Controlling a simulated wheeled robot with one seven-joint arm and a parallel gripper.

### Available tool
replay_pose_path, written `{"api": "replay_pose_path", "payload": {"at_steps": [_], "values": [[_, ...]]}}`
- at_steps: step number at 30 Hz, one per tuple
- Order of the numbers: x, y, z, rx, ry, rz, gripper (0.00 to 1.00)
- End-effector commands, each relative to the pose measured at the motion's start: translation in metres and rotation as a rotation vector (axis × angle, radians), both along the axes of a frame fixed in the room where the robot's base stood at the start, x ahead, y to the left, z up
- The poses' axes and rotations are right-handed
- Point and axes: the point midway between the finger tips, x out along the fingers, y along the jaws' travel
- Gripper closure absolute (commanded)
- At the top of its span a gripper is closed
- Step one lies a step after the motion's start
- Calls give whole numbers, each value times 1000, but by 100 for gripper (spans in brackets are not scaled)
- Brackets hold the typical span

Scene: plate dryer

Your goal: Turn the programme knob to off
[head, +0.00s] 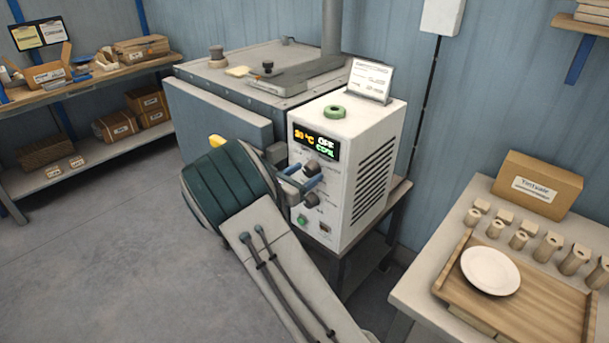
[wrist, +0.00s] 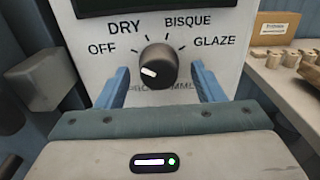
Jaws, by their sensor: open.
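The programme knob (wrist: 158,66) is round and dark, with a white pointer mark on its left side that points toward the OFF label (wrist: 102,48). The DRY, BISQUE and GLAZE labels follow clockwise around it. In the head view the knob (head: 312,166) sits under the display (head: 316,142) on the white control box (head: 357,127). My gripper (wrist: 160,82) is open, with one blue finger on each side of the knob and visible gaps between. In the head view my gripper (head: 301,181) is at the box's front.
A second dark knob (head: 311,200) and a green button (head: 302,219) sit lower on the panel. The large grey dryer (head: 222,109) stands behind on the left. A table with a wooden tray (head: 541,307) and white plate (head: 490,270) is at right. Floor at left is clear.

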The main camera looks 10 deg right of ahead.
Motion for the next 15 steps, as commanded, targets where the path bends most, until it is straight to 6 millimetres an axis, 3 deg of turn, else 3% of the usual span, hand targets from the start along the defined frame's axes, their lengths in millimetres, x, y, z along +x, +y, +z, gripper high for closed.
{"api": "replay_pose_path", "payload": {"at_steps": [15], "values": [[-62,85,-2,1,1,4,38]]}}
